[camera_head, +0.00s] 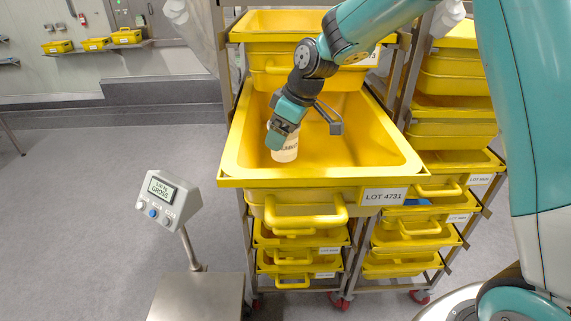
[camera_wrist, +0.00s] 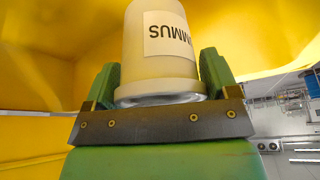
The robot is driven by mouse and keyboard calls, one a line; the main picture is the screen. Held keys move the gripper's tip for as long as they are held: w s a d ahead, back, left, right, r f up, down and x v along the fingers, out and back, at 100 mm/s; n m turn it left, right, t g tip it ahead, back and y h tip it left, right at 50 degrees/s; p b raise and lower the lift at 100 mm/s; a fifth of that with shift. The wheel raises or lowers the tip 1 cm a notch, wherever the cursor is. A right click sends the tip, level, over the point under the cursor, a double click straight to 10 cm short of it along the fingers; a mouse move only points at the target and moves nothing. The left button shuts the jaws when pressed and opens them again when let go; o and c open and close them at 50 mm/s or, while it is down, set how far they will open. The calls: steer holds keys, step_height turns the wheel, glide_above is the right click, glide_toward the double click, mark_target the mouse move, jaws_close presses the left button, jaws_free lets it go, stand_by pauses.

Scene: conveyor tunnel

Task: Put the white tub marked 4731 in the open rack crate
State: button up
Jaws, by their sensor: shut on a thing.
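The white tub (camera_head: 285,153) is in my gripper (camera_head: 281,140), inside the outline of the open yellow rack crate (camera_head: 234,180) in the head view. The crate is pulled out from the rack and its front label reads LOT 4731. In the wrist view the tub (camera_wrist: 160,70) sits between the two green fingers of my gripper (camera_wrist: 160,80), which is shut on it. Upside-down letters ending in "MMUS" show on its label; no 4731 is readable there. I cannot tell whether the tub touches the crate floor.
A scale with a grey display (camera_head: 160,200) and steel plate (camera_head: 197,297) stands left of the rack. More yellow crates (camera_head: 457,75) fill the rack on the right, and others sit below and above the open one. The crate's right side is empty.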

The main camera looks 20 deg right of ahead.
step_height(320, 180, down, 11)
steer(key=shift+r+p, duration=0.1)
steer(key=shift+p, duration=1)
steer(key=o, duration=1.2)
steer(key=shift+c, duration=0.2)
steer(key=shift+r, duration=0.15)
steer(key=b+v, duration=0.3)
steer(key=v, duration=0.9)
steer(key=s+a+r+m+g, duration=0.1)
steer(key=s+a+r, duration=0.1)
steer(key=s, duration=0.7)
steer(key=s+a+r+m+g, duration=0.1)
steer(key=s+a, duration=0.2)
steer(key=s, duration=0.7)
steer(key=s+a+r, duration=0.2)
steer(key=s+a, duration=0.1)
steer(key=s, duration=0.7)
steer(key=shift+r+m+g+y, duration=0.35)
steer(key=shift+m+g+y, duration=0.05)
